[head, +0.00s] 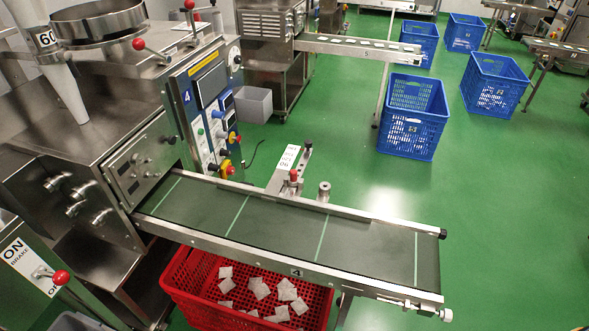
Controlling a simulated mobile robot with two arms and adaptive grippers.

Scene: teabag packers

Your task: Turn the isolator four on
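Machine four stands at the left, with a tilted control panel (206,112) that carries a blue label 4 (186,97). Low on the panel is a yellow and red rotary switch (227,168), which looks like an isolator. Another yellow fitting (233,137) sits above it. The panel is seen at a steep angle, so I cannot read the switch's position. The conveyor (290,230) marked 4 runs out to the right and its belt is empty. Neither of my grippers is in view.
A red crate (180,300) holding several teabags stands under the conveyor. A red-knobbed lever (60,277) beside an ON/BRAKE label is at the lower left. Blue crates (412,135) and conveyor five (366,50) stand behind. The green floor at right is clear.

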